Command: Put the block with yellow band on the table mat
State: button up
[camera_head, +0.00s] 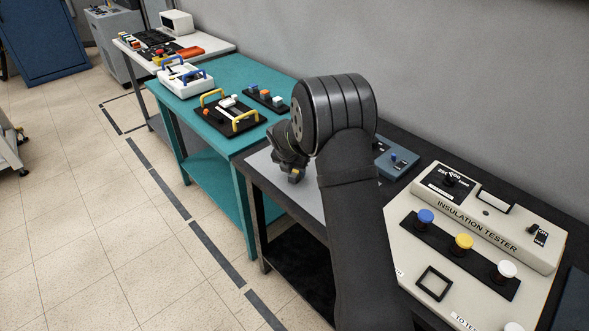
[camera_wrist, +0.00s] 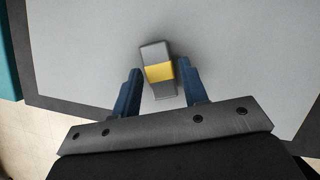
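The block with the yellow band (camera_wrist: 158,72) is grey with a yellow stripe around its middle. In the wrist view it is between the two fingers of my gripper (camera_wrist: 158,66), slightly turned. A narrow gap shows on each side, so the fingers look open around it. In the head view the block (camera_head: 296,175) shows just below my gripper (camera_head: 292,165), over the light grey table mat (camera_head: 262,170). In the wrist view the mat (camera_wrist: 90,50) fills the background behind the block. I cannot tell for certain whether the block rests on the mat.
My arm hides part of the dark table. A blue box (camera_head: 395,158) and the insulation tester (camera_head: 470,220) stand to the right. A teal table (camera_head: 225,75) with a black tray (camera_head: 230,115) is on the left. Bare mat surrounds the block.

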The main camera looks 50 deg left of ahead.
aim_at(295, 172)
jog(key=shift+o, duration=0.6)
jog(key=shift+r, duration=0.1)
jog(key=shift+r, duration=0.3)
jog(key=v, duration=1.1)
jog(key=shift+s+r, duration=0.25)
jog(key=x, duration=1.2)
jog(key=shift+w+d, duration=0.1)
jog(key=shift+w, duration=0.05)
jog(key=shift+r, duration=1.75)
jog(key=shift+f, duration=0.15)
